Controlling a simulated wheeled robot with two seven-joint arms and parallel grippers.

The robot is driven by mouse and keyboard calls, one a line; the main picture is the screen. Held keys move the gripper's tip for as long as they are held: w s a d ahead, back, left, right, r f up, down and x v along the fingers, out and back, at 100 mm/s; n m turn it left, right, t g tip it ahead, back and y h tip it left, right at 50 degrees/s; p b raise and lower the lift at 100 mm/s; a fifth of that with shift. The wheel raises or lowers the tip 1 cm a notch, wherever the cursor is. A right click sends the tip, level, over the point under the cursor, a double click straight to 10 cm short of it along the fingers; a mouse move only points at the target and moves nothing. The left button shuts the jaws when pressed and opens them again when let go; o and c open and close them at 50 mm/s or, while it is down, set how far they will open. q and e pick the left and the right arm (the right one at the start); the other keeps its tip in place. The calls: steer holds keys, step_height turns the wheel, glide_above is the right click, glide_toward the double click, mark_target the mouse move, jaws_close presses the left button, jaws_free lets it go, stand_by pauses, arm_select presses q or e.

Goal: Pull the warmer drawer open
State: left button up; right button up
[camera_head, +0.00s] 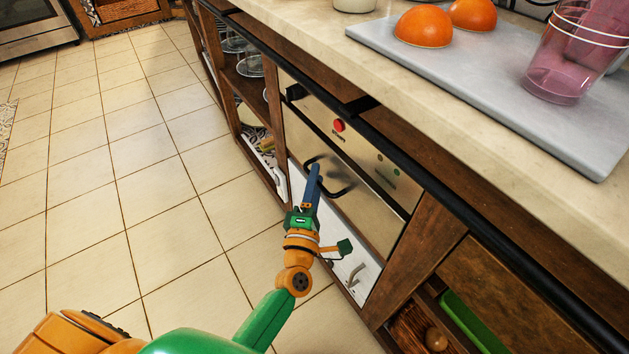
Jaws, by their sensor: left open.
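The warmer drawer (372,205) is a metal-fronted unit set in the wooden shelving under the counter. Its front looks closed. A dark curved handle (343,190) stands out from its front. My right gripper is not in view.
A stone counter (400,100) with a dark front rail overhangs the unit. On it a grey board (480,90) holds orange halves (424,26) and a pink glass (562,65). A white panel with a metal handle (355,275) is below. Tiled floor (150,180) at left is clear.

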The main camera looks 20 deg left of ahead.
arm_select(q)
steer(key=shift+w+a+r, duration=0.1)
steer(key=shift+w, duration=0.15)
steer(key=shift+s+r, duration=0.1)
steer(key=shift+s, duration=0.05)
jaws_close()
stand_by(1.2)
